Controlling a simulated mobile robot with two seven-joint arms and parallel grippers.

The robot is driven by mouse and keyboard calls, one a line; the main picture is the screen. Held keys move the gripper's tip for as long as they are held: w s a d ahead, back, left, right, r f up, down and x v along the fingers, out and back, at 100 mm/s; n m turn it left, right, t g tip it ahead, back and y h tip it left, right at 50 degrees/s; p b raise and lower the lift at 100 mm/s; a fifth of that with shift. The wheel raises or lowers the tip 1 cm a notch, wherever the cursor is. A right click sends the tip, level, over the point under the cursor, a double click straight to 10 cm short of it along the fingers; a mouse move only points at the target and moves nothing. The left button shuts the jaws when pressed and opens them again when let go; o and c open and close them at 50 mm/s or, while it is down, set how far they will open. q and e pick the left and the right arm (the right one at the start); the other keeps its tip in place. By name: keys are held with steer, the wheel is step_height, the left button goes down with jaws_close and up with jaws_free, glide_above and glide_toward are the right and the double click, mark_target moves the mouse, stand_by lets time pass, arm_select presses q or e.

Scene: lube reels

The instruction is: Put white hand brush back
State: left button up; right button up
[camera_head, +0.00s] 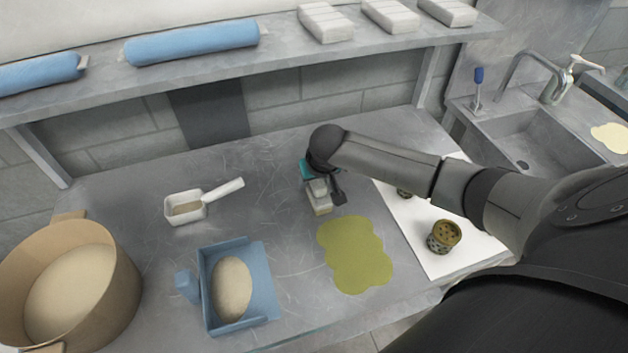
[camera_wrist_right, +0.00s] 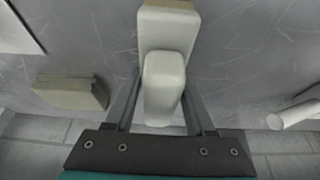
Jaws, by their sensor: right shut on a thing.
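The white hand brush (camera_head: 318,199) is at the middle of the steel worktop, with pale yellowish bristles at its near end. In the right wrist view the brush (camera_wrist_right: 168,28) points away from the palm, with its rounded white handle (camera_wrist_right: 163,88) between the fingers. My right gripper (camera_wrist_right: 160,100) is shut on this handle. In the head view my right arm hides most of the gripper. I cannot tell whether the bristles touch the worktop. My left gripper is in neither view.
A yellow-green patch (camera_head: 357,255) lies just in front of the brush. A white scoop (camera_head: 188,207), a blue pan (camera_head: 262,282) and a round tub (camera_head: 122,300) stand left. A white sheet (camera_head: 462,258) bears a small pot (camera_head: 444,236). A beige block (camera_wrist_right: 72,92) lies beside the gripper.

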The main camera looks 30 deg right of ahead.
steer(key=o, duration=1.2)
steer(key=shift+f, duration=0.1)
steer(key=p+v, duration=0.2)
steer(key=v, duration=1)
steer(key=shift+p, duration=0.4)
